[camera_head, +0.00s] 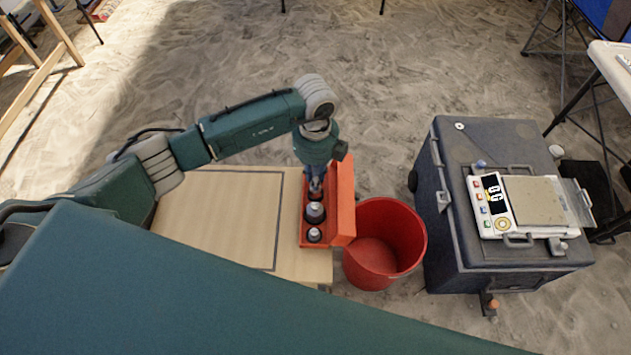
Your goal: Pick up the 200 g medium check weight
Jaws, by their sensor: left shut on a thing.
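An orange weight case (304,240) stands at the right end of the wooden table, its lid raised along the right side. A larger grey check weight (315,212) and a smaller one (314,234) stand upright in its near part. My left gripper (316,188) points down over the far part of the case. It is shut on a check weight, mostly hidden by the fingers; I cannot read its marking or tell whether it is clear of its slot. My right gripper is not in view.
A red bucket (385,243) stands on the sand right beside the case. Farther right, a dark equipment box (450,250) carries a digital scale (535,200) with an empty plate. The wooden table (215,215) is bare left of the case.

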